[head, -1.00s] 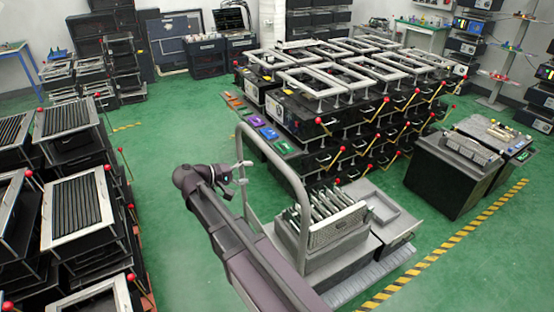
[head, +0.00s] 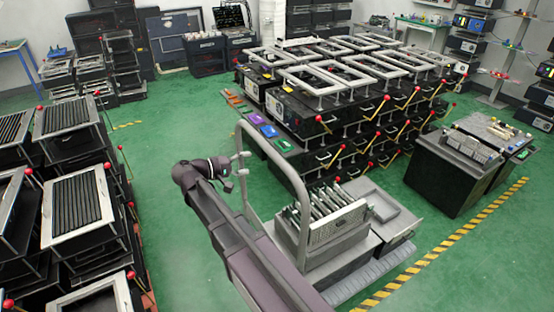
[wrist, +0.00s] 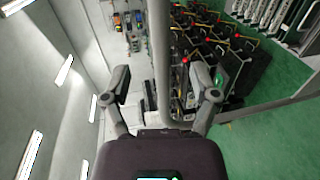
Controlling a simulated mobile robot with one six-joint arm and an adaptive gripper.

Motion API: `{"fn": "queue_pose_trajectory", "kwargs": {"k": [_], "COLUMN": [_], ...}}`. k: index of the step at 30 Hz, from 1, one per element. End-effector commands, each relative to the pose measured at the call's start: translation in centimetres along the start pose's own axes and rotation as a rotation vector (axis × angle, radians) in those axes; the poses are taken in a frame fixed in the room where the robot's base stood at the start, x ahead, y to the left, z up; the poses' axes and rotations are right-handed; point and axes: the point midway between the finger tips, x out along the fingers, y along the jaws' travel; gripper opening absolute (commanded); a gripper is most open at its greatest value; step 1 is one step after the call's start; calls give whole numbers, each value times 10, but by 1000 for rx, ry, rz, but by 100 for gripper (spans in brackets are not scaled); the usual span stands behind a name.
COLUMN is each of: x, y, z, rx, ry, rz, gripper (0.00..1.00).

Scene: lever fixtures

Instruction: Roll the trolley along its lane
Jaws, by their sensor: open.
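The grey trolley (head: 345,258) stands on the green floor in the head view, with a tall hoop handle (head: 288,168) on its left side. It carries a slotted rack with upright plates (head: 325,218). My gripper (head: 243,164) is at the handle's left post, about halfway up. In the wrist view the grey handle bar (wrist: 159,60) runs between the two spread fingers of my gripper (wrist: 161,82), with a visible gap on either side. The gripper is open and holds nothing. My arm hides part of the trolley's near left side.
A big stack of black units with red-knobbed levers (head: 340,120) stands behind the trolley. Dark racks (head: 75,205) line the left. A black cabinet (head: 455,175) stands to the right, beyond green floor. A yellow-black floor stripe (head: 440,250) runs along the right.

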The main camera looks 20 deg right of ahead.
Motion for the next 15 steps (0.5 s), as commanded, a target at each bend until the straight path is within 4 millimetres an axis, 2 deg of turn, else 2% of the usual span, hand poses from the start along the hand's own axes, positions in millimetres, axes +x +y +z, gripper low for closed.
{"fn": "queue_pose_trajectory", "kwargs": {"k": [15], "x": [74], "y": [-1], "z": [0], "rx": [1], "ry": [-3], "rz": [0], "gripper": [76]}}
